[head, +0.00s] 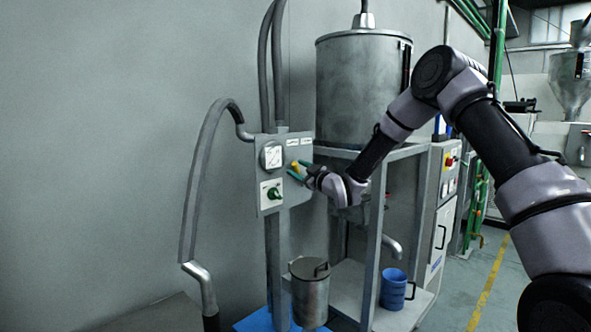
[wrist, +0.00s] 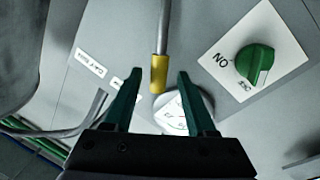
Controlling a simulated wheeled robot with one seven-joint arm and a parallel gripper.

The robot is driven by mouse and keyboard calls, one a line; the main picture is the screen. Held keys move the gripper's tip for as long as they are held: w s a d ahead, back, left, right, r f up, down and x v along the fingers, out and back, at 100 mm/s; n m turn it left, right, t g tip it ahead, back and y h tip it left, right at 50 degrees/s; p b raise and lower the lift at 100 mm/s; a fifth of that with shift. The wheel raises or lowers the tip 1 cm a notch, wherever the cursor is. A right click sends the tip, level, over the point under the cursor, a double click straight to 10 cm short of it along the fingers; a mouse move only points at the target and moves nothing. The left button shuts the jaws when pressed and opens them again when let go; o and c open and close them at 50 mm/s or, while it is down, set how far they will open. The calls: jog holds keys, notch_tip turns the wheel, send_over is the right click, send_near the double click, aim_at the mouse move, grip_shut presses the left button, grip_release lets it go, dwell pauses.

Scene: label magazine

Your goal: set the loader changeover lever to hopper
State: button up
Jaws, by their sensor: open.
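The changeover lever is a grey metal rod with a yellow end. In the wrist view the rod comes down from the top edge, and its yellow end (wrist: 159,74) lies between the two fingertips. In the head view the yellow end (head: 295,166) shows at the front of the grey control panel (head: 274,223). My gripper (wrist: 159,82) is open, with a green finger on each side of the yellow end and visible gaps to both. In the head view my gripper (head: 299,171) reaches the panel from the right. Two white labels (wrist: 91,63) are on the panel; their text is too small to read surely.
A round gauge (head: 272,155) and a green rotary knob (head: 273,193) are on the panel's left side. The knob (wrist: 254,64) is marked ON. A large metal hopper (head: 362,90) stands behind, with a lidded can (head: 310,292) and blue bucket (head: 393,289) below.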

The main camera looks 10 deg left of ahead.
jog(key=v, duration=0.9)
jog(key=s+d+r+m+g+h, duration=0.1)
jog(key=s+d+r+m+h, duration=0.25)
jog(key=d, duration=0.45)
jog(key=s+d+r+m+h, duration=0.3)
jog(key=s+d+r+h, duration=0.15)
jog(key=d, duration=0.25)
jog(key=s+d+r+m+g+h, duration=0.1)
jog(key=s+d+r+m+h, duration=0.3)
jog(key=d, duration=0.4)
jog(key=s+d+m+g, duration=0.2)
jog(key=s+d+m, duration=0.1)
jog(key=s, duration=0.9)
jog(key=s+d+r+m+g+y, duration=0.1)
jog(key=s+d+m+g, duration=0.2)
jog(key=s, duration=1)
jog(key=d+m, duration=0.1)
jog(key=m, duration=0.2)
jog(key=shift+r, duration=0.3)
jog(key=shift+d, duration=0.1)
